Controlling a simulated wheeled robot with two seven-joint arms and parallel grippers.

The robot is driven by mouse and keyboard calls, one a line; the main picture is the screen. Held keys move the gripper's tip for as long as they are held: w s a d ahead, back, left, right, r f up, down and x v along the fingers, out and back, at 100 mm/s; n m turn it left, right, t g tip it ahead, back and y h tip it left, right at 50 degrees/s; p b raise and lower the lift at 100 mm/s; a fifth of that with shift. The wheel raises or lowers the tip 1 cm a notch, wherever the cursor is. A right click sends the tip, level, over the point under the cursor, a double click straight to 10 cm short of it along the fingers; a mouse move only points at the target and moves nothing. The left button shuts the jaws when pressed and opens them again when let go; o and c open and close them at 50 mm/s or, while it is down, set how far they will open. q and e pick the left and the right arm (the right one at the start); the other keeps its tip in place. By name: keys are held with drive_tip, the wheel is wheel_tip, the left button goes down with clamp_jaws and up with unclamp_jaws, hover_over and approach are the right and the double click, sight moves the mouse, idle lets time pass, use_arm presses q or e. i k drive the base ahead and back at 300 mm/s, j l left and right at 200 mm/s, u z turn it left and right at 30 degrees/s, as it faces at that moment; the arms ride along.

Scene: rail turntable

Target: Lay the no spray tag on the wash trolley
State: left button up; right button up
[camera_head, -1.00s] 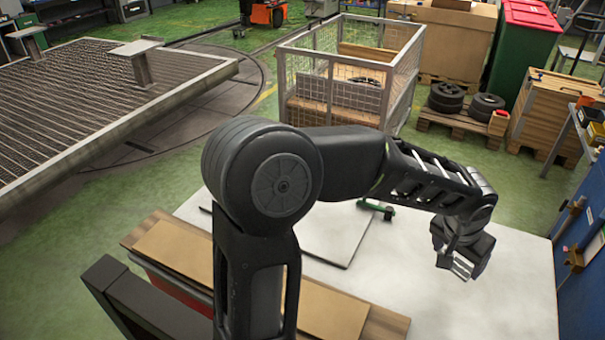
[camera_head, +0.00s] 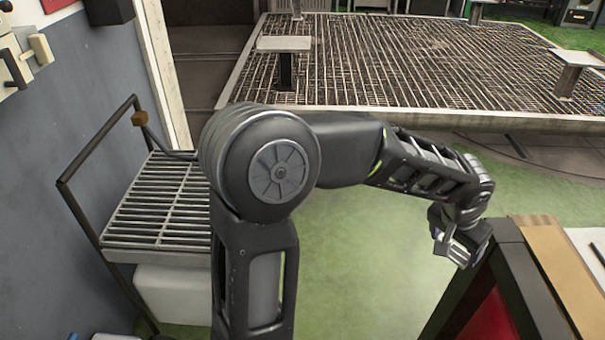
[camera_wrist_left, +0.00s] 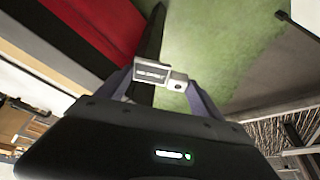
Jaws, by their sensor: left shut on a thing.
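The no spray tag (camera_wrist_left: 152,73), a small pale plate with dark lettering, is held between the fingers of my left gripper (camera_wrist_left: 155,88) in the wrist view. In the head view my left gripper (camera_head: 457,250) hangs at the right, shut, beside the dark-framed bench; the tag is too small to make out clearly there. The wash trolley (camera_head: 155,205) stands at the left of the head view. It has a slatted grey top and a dark tube handle. My arm hides its right side. The gripper is well to the right of it. My right gripper is out of view.
Green floor (camera_head: 355,265) lies open between the trolley and the wooden-topped bench (camera_head: 555,265). A grey wall (camera_head: 60,130) rises left of the trolley. A large grating platform (camera_head: 400,75) spans the back. A white container (camera_head: 170,290) sits below the trolley top.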

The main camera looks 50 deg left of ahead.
sight(182, 199)
drive_tip(key=k+j+u, duration=0.1)
drive_tip(key=j, duration=0.25)
drive_tip(key=k+j, duration=0.25)
drive_tip(key=j, duration=0.15)
drive_tip(key=k+j+u, duration=0.15)
drive_tip(key=j, duration=0.25)
drive_tip(key=k+j+u, duration=0.1)
drive_tip(key=j, duration=0.25)
drive_tip(key=k+j, duration=0.2)
drive_tip(key=j, duration=0.25)
drive_tip(key=l+u, duration=0.05)
